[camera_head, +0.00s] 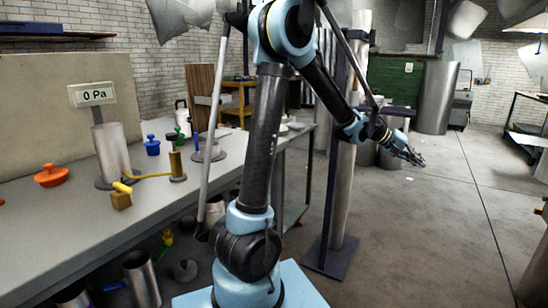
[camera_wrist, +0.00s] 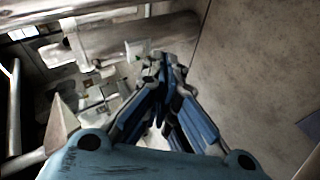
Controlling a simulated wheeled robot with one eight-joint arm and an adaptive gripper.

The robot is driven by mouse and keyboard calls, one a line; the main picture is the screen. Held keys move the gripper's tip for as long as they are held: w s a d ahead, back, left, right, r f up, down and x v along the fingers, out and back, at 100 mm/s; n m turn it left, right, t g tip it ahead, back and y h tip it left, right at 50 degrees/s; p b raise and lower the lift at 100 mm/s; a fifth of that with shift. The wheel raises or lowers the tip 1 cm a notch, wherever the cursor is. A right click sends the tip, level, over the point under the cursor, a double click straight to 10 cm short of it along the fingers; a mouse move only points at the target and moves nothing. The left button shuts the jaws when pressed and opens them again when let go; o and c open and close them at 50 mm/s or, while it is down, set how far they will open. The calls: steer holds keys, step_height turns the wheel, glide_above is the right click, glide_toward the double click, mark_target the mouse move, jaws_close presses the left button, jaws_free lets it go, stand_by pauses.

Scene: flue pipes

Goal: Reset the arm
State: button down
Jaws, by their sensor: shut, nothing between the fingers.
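My gripper (camera_head: 416,158) is at the end of my raised arm, to the right of the workbench and out over the open floor. It is shut and empty. The wrist view shows its two fingers (camera_wrist: 163,62) brought together at the tips, with nothing between them. In the head view my arm rises from its blue base, bends at the top and slopes down to the right.
A grey workbench (camera_head: 75,228) on the left holds a gauge reading "0 Pa" (camera_head: 98,94), an orange plug (camera_head: 51,174), a blue plug (camera_head: 152,145) and a yellow block (camera_head: 121,199). An upright pipe stand (camera_head: 343,190) is close behind my arm.

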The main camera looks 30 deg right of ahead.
steer(key=w+a+n+t, duration=0.2)
steer(key=w+a+t, duration=0.2)
steer(key=w+a, duration=1.2)
steer(key=w+a+f+n+t+y, duration=0.1)
steer(key=w+a+t, duration=0.15)
steer(key=a, duration=0.65)
steer(key=w+a+n+t+y, duration=0.1)
steer(key=w+a+n, duration=0.15)
steer(key=a, duration=0.75)
steer(key=s+a+f+n+t+y, duration=0.1)
steer(key=a+f+y, duration=0.15)
steer(key=a, duration=0.75)
steer(key=a+f+n+t+y, duration=0.1)
steer(key=a+f, duration=0.2)
steer(key=a, duration=0.8)
steer(key=s+a+f+n+y, duration=0.2)
steer(key=s+a+f, duration=0.1)
steer(key=a, duration=0.4)
steer(key=s+a+f+n+y, duration=0.1)
steer(key=s+a+f+y, duration=0.1)
steer(key=s+a, duration=0.3)
steer(key=a+f, duration=0.1)
steer(key=a, duration=0.1)
steer(key=shift+s+a+f+n, duration=0.15)
steer(key=shift+a+f+n, duration=0.15)
steer(key=shift+f+n, duration=0.05)
steer(key=shift+g, duration=0.25)
